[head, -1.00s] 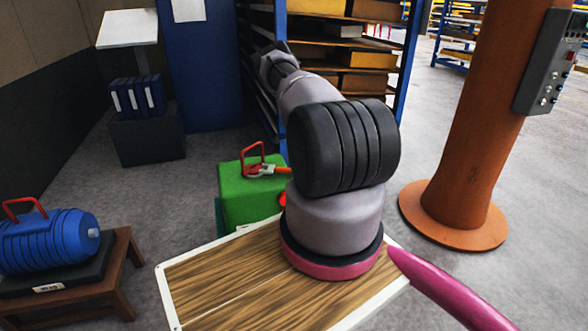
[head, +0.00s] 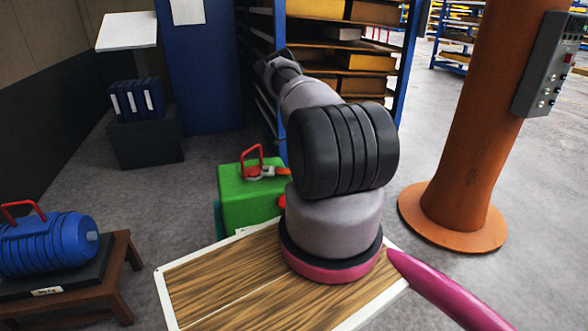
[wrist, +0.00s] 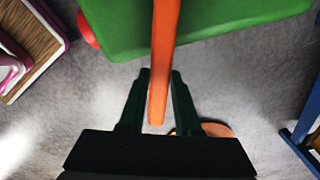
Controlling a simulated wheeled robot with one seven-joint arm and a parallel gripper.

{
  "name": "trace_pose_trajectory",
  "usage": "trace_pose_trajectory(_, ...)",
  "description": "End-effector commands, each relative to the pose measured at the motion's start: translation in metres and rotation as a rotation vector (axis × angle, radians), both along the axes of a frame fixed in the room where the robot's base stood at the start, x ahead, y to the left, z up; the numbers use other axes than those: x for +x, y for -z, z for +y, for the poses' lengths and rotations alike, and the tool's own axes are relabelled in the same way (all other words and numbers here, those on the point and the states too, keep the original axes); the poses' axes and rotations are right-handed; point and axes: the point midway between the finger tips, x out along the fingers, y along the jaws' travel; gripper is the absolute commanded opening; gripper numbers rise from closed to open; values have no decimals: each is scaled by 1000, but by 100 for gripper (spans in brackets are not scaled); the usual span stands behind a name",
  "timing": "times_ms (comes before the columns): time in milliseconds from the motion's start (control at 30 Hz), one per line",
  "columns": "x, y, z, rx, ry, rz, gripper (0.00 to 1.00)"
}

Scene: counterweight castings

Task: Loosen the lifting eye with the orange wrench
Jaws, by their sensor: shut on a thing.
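The green casting (head: 240,198) stands on the floor beyond my wooden deck, with a red lifting eye (head: 252,158) upright on its top. A red eye also tops the blue casting at the left. The orange wrench (head: 275,171) lies level at the base of the green casting's eye, its grey head (head: 258,172) at the eye. In the wrist view the orange wrench handle (wrist: 163,70) runs down from over the green casting (wrist: 220,18) to between the fingers. My gripper (wrist: 159,75) is shut on the handle. In the head view my arm hides the gripper.
A blue ribbed casting (head: 45,245) sits on a brown wooden stand (head: 125,265) at the left. A blue-framed shelf (head: 405,60) stands behind. An orange column (head: 465,130) stands at the right. Grey floor between them is clear.

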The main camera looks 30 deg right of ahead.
Motion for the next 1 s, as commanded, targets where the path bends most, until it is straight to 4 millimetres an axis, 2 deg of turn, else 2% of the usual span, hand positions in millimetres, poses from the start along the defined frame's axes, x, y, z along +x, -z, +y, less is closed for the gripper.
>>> trace_pose_trajectory(733,-27,0,-37,-1,1,0,0)
trace_pose_trajectory(1000,-31,-6,-42,-1,1,0,0)
